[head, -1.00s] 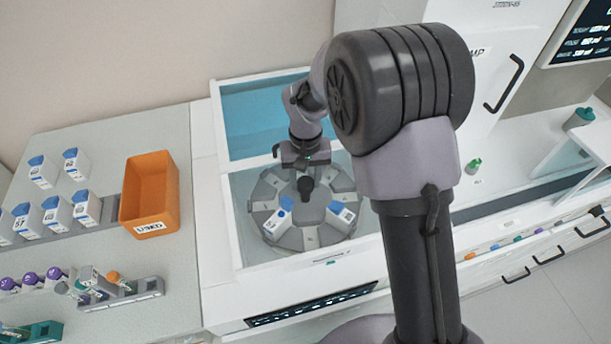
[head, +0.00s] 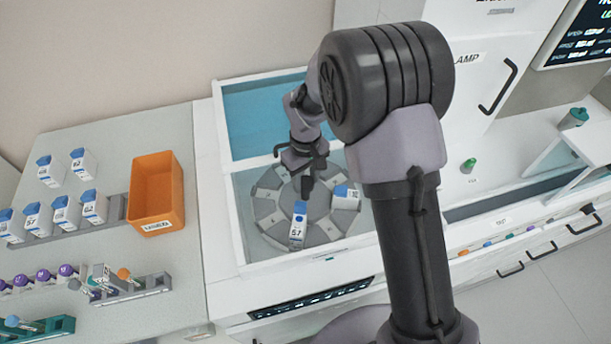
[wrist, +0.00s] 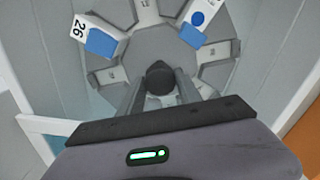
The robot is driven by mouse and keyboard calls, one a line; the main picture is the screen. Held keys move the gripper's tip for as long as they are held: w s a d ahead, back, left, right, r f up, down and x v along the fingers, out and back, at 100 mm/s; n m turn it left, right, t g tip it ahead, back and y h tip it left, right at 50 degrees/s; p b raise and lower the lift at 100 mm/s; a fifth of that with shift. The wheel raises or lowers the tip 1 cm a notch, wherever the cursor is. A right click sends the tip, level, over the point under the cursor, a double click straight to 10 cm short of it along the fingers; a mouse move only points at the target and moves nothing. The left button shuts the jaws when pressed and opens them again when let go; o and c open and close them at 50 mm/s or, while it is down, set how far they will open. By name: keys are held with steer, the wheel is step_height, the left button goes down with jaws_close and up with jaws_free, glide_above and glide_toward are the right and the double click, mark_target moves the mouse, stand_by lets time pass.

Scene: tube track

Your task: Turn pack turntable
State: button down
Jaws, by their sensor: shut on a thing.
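The pack turntable (head: 262,207) is a grey round plate with wedge slots, set in a white-walled bay. Two white packs with blue tops sit in its slots: one (head: 298,226) at the near side, one (head: 345,198) at the right. In the wrist view the packs show at upper left (wrist: 92,34) and upper right (wrist: 203,20). My gripper (head: 307,186) points down at the turntable's centre. In the wrist view my gripper (wrist: 160,88) is shut on the dark round centre knob (wrist: 160,75), a finger on each side.
An orange bin (head: 156,190) and several white packs in a grey rack (head: 116,208) stand on the left counter. A blue-floored bay (head: 262,115) lies behind the turntable. White bay walls surround the turntable closely.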

steer(key=shift+r+n+p, duration=0.1)
steer(key=shift+n+p, duration=0.95)
steer(key=shift+n, duration=1.65)
steer(key=c, duration=0.8)
jaws_free()
step_height(320, 180, up, 17)
steer(key=p, duration=0.5)
steer(key=shift+r, duration=0.15)
